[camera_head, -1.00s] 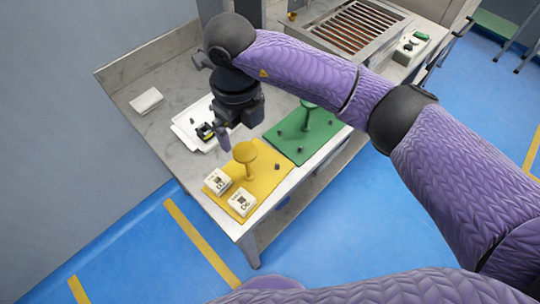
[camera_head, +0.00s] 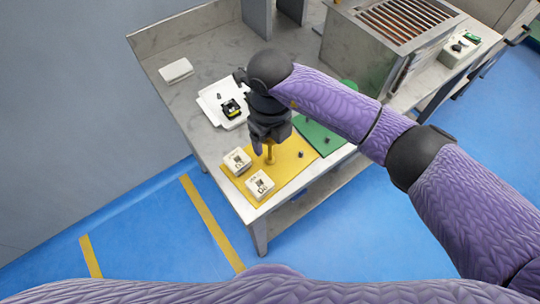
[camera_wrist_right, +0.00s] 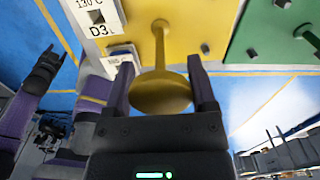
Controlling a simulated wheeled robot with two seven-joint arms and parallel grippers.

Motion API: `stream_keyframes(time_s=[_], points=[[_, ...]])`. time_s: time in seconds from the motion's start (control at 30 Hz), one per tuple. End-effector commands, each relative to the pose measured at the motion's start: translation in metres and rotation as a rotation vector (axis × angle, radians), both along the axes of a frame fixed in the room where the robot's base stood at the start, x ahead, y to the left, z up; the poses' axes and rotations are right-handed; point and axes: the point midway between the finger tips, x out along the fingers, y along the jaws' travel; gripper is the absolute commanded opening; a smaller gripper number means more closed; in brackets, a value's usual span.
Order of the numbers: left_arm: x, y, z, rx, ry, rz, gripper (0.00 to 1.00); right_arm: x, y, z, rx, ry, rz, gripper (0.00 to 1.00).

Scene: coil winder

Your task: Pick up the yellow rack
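The yellow rack is a flat yellow plate (camera_head: 291,162) with an upright post and a round knob. It lies on the table's front part. My right gripper (camera_head: 264,142) is over the post in the head view and hides most of the knob. In the right wrist view, the yellow knob (camera_wrist_right: 160,95) sits between the two fingers of my right gripper (camera_wrist_right: 161,75), which are apart, one on each side. I see no clear grip on it. Two white labelled boxes (camera_head: 237,161) (camera_head: 260,185) stand on the plate.
A green rack (camera_head: 325,138) lies just beside the yellow one, partly behind my arm. A white tray (camera_head: 211,109) with a black and yellow part is behind on the left. A white block (camera_head: 176,70) lies farther back. A grilled metal machine (camera_head: 365,60) stands at the back right.

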Motion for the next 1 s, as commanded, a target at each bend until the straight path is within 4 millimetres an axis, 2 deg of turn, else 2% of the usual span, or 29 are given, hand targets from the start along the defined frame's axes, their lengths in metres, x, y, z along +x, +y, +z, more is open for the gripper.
stream_keyframes(time_s=[0.03,0.3,0.33,0.77,0.87,1.0], points=[[0.0,0.0,0.0,0.0,0.0,0.0,0.59,0.0,0.0,0.0,0.0,0.0,0.0,0.6],[0.002,-0.001,0.0,-0.002,-0.003,-0.002,0.59,0.0,0.0,0.0,0.0,0.0,0.0,0.03],[0.002,-0.001,0.0,-0.002,-0.004,-0.002,0.59,0.0,0.0,0.0,0.0,0.0,0.0,0.0],[0.01,-0.001,0.0,-0.002,-0.017,-0.004,0.59,0.0,0.0,0.004,0.001,-0.002,0.0,0.0],[0.011,-0.001,0.008,-0.003,-0.021,-0.003,0.59,0.001,0.0,0.023,0.0,-0.005,0.001,0.0],[0.015,-0.005,0.021,-0.009,-0.033,-0.002,0.59,0.001,0.0,0.063,0.0,-0.006,0.001,0.0]])
